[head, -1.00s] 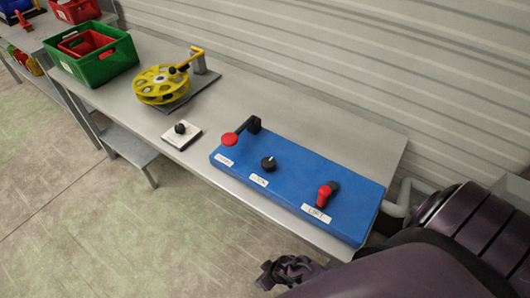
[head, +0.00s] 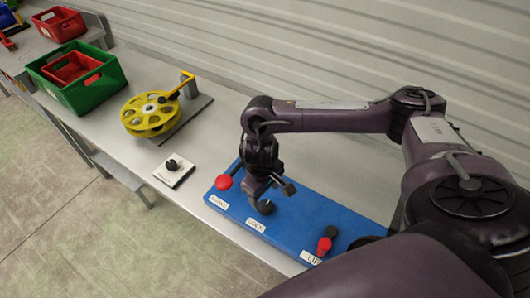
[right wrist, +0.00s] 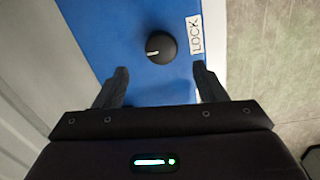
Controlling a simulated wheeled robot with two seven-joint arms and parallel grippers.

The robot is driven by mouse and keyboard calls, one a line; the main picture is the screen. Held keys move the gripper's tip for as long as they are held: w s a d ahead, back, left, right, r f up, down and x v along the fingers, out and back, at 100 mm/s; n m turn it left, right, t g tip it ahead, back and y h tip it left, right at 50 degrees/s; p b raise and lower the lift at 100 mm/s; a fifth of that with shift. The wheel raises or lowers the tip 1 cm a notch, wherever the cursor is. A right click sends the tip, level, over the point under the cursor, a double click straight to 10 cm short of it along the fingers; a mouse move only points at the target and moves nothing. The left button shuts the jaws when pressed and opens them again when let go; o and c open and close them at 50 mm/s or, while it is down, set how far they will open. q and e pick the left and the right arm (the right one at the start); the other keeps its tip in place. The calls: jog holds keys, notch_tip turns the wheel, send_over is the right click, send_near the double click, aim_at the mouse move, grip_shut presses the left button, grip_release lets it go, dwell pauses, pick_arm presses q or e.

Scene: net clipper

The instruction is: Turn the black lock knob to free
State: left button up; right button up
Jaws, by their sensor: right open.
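The black lock knob (right wrist: 161,47) is round with a white pointer line, on the blue panel (right wrist: 90,18) beside its LOCK label (right wrist: 194,35). In the right wrist view the pointer line lies on the side away from the label. My right gripper (right wrist: 159,74) is open and empty; the knob shows beyond its fingertips, roughly centred between them, apart from both. In the head view my right gripper (head: 272,190) points down over the panel, close to the knob (head: 265,207), which it partly hides. My left gripper is not in view.
The panel also carries a red button (head: 223,182) at its left and a red-topped lever (head: 324,246) at its right. A small white plate with a black knob (head: 173,166), a yellow reel (head: 150,113) and a green crate (head: 95,98) stand further left. A corrugated wall runs behind.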

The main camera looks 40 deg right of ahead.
aim_at(265, 206)
notch_tip(265, 206, down, 7)
jog(key=shift+d+f+b, duration=0.15)
jog(key=shift+b, duration=0.15)
jog(key=c, duration=1)
